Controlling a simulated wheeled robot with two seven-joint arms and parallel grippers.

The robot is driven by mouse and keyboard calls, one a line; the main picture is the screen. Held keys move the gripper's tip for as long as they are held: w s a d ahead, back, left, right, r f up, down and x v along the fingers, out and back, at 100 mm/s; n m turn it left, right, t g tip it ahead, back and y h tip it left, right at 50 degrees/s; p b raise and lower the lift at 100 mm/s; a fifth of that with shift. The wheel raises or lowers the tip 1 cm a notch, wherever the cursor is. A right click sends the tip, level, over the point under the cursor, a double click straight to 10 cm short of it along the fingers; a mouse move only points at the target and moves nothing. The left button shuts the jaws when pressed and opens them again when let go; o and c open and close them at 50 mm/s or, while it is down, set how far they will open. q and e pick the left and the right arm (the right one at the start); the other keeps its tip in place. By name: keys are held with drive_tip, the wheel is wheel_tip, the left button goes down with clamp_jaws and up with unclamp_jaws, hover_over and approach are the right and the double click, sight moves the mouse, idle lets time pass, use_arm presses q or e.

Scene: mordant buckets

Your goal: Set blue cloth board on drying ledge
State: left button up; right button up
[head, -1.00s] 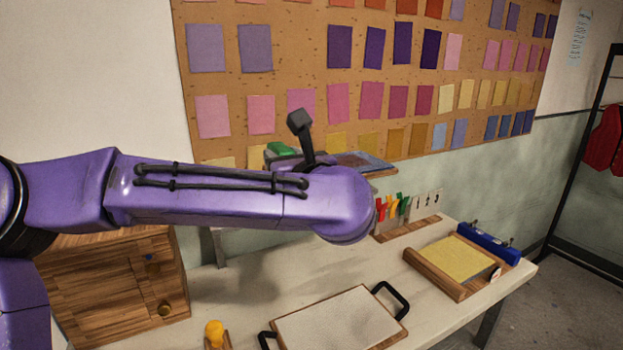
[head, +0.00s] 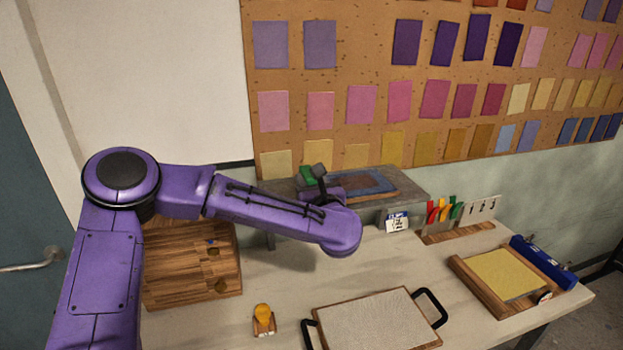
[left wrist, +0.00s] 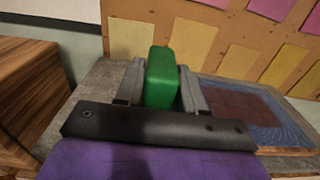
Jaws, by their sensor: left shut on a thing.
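My left gripper (head: 312,179) is at the grey ledge (head: 412,184) below the pinboard. It is shut on a green block (head: 305,175), which stands upright between the two fingers in the left wrist view (left wrist: 162,78). A flat board with a blue cloth border and a brown-red middle (head: 376,183) lies level at the ledge top, right of the gripper. It also shows in the left wrist view (left wrist: 285,128). Whether the green block is joined to this board is hidden by my gripper, and I cannot tell if the board fully touches the ledge. My right gripper is out of view.
A wooden box (head: 190,270) stands left of the ledge. A framed screen with black handles (head: 375,322), a yellow cloth board in a wooden holder (head: 503,275), a small yellow-topped item (head: 263,318) and coloured clips (head: 440,210) are on the table. Bare tabletop lies between them.

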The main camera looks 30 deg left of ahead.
use_arm(q)
drive_tip(key=shift+s+a+f, duration=0.1)
drive_tip(key=shift+s+f, duration=0.1)
drive_tip(key=shift+s, duration=0.35)
drive_tip(key=shift+w+f, duration=0.2)
drive_tip(key=shift+w, duration=0.1)
drive_tip(key=o, duration=0.8)
drive_tip(key=shift+w+f, duration=0.1)
drive_tip(key=o, duration=0.4)
drive_tip(key=shift+s, duration=0.2)
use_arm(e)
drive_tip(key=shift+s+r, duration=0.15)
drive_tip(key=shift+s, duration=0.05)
use_arm(q)
drive_tip(key=shift+r, duration=0.2)
